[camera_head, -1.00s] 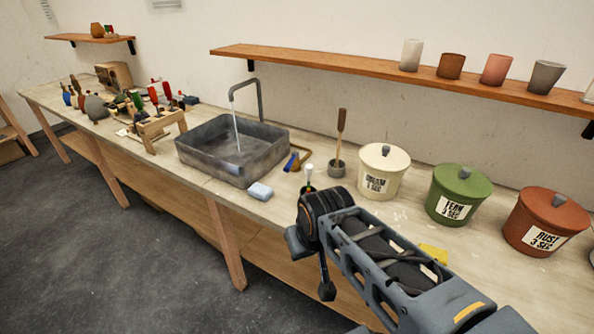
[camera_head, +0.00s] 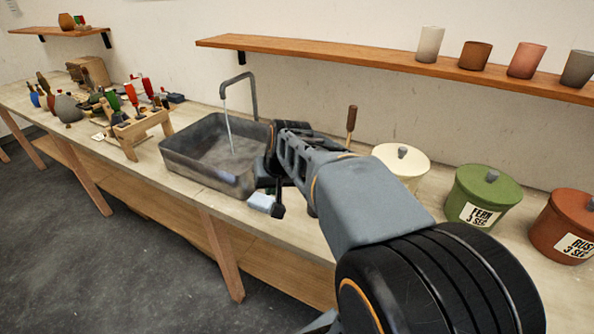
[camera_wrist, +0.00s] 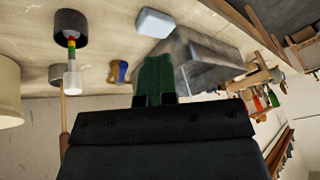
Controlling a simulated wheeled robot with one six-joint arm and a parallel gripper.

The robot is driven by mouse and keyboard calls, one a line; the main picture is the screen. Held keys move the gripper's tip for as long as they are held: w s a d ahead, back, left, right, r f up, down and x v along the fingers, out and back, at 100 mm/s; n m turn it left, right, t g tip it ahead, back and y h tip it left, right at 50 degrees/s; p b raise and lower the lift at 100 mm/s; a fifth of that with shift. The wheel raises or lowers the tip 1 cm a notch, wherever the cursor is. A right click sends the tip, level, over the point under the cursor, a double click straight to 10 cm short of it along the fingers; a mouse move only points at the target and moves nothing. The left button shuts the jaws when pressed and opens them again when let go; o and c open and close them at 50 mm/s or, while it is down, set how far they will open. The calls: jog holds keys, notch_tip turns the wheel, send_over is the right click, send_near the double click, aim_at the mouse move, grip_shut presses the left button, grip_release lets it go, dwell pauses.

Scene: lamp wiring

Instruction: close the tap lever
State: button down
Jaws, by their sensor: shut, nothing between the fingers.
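The tap spout (camera_head: 252,88) curves over the grey sink (camera_head: 180,162), and a thin stream of water (camera_head: 228,125) falls from it into the basin. The sink also shows in the wrist view (camera_wrist: 203,62). No tap lever can be clearly made out in either view. A short post with red, yellow and green bands and a white end (camera_wrist: 72,62) rises from a dark round base in the wrist view; I cannot tell if it is the lever. My gripper (camera_wrist: 156,72) has its green fingers together, empty, in front of the sink in that view.
A pale blue sponge (camera_head: 262,202) lies by the sink's front corner. A blue and tan object (camera_wrist: 118,70) lies near the sink. Cream (camera_head: 402,158), green (camera_head: 483,190) and rust (camera_head: 567,225) lidded pots stand right. A wooden rack (camera_head: 142,130) stands left, and a shelf (camera_head: 370,60) runs above.

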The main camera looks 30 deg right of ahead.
jog(key=w+d+f+m+t+b, duration=0.15)
jog(key=w+d, duration=0.25)
jog(key=d, duration=0.5)
jog(key=w+d+f+m+t+b, duration=0.1)
jog(key=w+d+f+m+b, duration=0.3)
jog(key=d, duration=0.6)
jog(key=shift+n+g, duration=0.25)
jog(key=shift+n, duration=0.1)
jog(key=p+x, duration=0.1)
jog(key=x, duration=0.1)
jog(key=w+p+x, duration=0.1)
jog(key=x, duration=0.2)
jog(key=r+p+x, duration=0.1)
jog(key=x, duration=0.2)
jog(key=shift+w, duration=0.25)
jog(key=shift+w+a+b, duration=0.4)
jog(key=shift+w+a, duration=0.35)
jog(key=shift+a, duration=0.3)
